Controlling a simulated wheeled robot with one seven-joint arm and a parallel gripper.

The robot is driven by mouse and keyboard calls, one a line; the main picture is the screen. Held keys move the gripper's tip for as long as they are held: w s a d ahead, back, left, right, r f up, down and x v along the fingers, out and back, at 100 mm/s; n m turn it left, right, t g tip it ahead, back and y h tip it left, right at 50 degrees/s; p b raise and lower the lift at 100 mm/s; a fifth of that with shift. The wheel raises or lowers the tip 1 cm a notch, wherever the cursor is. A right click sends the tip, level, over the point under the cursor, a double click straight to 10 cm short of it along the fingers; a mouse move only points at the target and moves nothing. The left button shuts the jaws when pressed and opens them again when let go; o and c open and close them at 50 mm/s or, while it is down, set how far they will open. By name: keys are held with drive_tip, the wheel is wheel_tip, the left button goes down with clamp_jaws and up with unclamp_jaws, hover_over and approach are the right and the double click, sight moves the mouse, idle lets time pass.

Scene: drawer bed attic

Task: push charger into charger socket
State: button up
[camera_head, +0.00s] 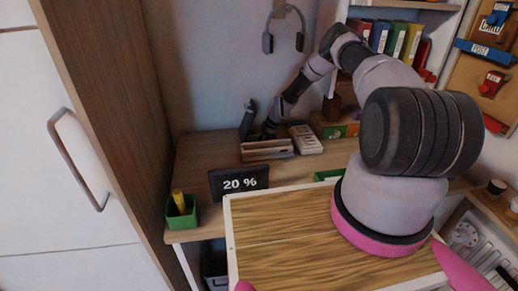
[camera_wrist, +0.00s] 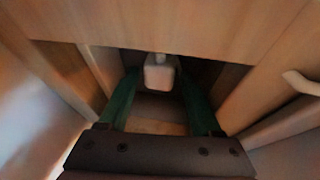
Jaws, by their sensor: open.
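In the wrist view, a small white block (camera_wrist: 160,73), which looks like the charger, sits inside a dark wooden recess. My gripper (camera_wrist: 160,88) is open, with one green finger on each side of the block. I cannot tell whether the fingers touch it. In the head view, my gripper (camera_head: 268,131) reaches down behind a small wooden box (camera_head: 266,149) at the back of the desk. The fingertips and the block are hidden there. I cannot make out the charger socket in either view.
A black display reading 20 % (camera_head: 239,181) stands on the desk (camera_head: 195,160) in front of the box. A dark upright device (camera_head: 247,119) is left of my gripper, and a pale device (camera_head: 306,139) is to its right. A green cup (camera_head: 181,219) stands front left.

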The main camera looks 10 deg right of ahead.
drive_tip(key=shift+a+f, duration=0.1)
drive_tip(key=shift+f, duration=0.1)
clamp_jaws()
wheel_tip(320, 180, up, 10)
idle(0.6)
